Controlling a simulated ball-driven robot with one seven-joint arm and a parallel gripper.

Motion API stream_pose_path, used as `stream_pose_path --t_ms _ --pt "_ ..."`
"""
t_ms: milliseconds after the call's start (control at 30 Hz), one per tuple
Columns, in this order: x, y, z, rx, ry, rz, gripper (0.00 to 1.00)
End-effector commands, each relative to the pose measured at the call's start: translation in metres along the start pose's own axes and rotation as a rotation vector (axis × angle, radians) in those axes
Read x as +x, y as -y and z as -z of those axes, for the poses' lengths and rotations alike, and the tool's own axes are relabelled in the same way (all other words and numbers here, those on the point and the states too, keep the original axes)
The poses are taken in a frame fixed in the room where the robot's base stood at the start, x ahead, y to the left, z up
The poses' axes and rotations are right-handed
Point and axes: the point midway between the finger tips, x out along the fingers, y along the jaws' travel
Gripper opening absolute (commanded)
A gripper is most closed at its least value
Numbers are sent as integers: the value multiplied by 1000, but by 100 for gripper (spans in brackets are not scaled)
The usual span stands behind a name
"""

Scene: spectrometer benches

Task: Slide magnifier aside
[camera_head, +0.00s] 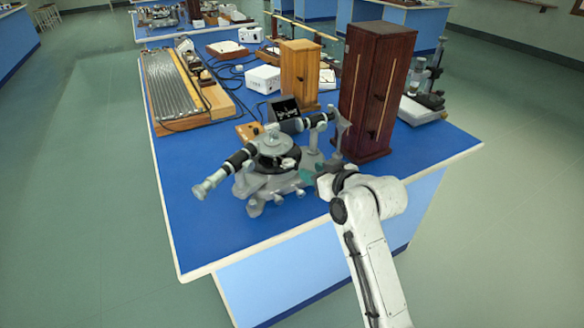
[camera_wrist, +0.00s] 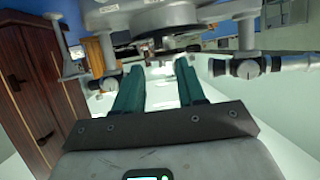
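A grey and black spectrometer (camera_head: 268,165) stands near the front edge of the blue bench, with a tube arm reaching out to its left. It fills the top of the wrist view (camera_wrist: 150,15). I cannot pick out the magnifier for certain; a small part (camera_wrist: 167,62) shows just beyond my fingertips and may belong to it. My gripper (camera_head: 308,176) is at the right front side of the spectrometer, low near its base. In the wrist view its two teal fingers (camera_wrist: 160,72) stand apart with a clear gap and nothing seen gripped. Whether a finger touches the spectrometer I cannot tell.
A tall dark wooden cabinet (camera_head: 375,85) stands close behind and right of my gripper. A lighter wooden box (camera_head: 299,72), a white box (camera_head: 263,79) and a long ridged apparatus (camera_head: 172,85) are farther back. The bench top (camera_head: 200,235) left of the spectrometer is clear.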

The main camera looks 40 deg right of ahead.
Motion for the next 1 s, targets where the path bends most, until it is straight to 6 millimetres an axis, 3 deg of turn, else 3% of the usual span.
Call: stream_pose_path --t_ms 200,400,833,1000 --pt "41 1 0 0 2 2 40" --pt "66 1 0 0 2 2 40" --pt "76 1 0 0 1 1 40" --pt "76 1 0 0 1 1 25"
